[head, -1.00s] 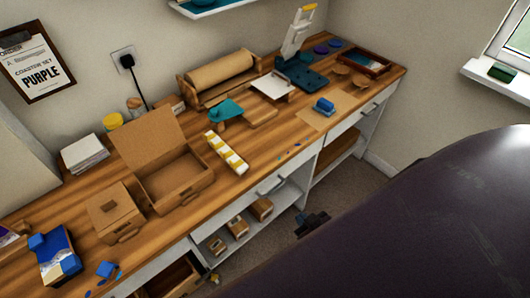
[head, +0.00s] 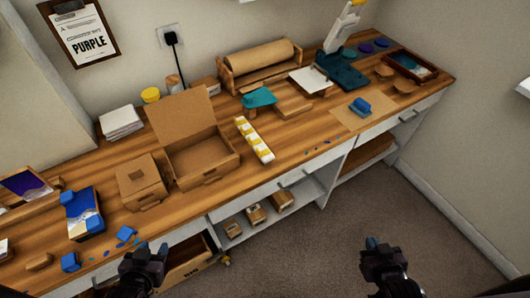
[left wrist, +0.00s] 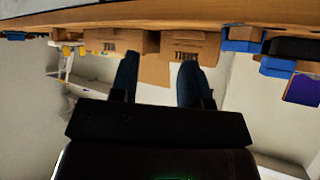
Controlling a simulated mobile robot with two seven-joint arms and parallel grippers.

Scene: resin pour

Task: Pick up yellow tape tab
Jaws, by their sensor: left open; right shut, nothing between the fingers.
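A white strip with yellow tape tabs (head: 254,139) across it lies on the wooden worktop, right of the open cardboard box, in the head view. Single tabs are too small to tell apart clearly. My left gripper (head: 152,248) is open and empty in front of the counter, low in the picture and well away from the strip. My right gripper (head: 373,243) is shut and empty over the floor, in front of the counter at the right. In the left wrist view the two dark fingers of my left gripper (left wrist: 159,67) stand apart, with cardboard boxes (left wrist: 185,45) behind them.
The open cardboard box (head: 202,157) and a small closed box (head: 140,180) stand left of the strip. A paper roll holder (head: 260,66) and a teal piece (head: 259,97) lie behind it. Blue items crowd the left end. Boxes sit on shelves below. Bare floor (head: 320,235) lies in front.

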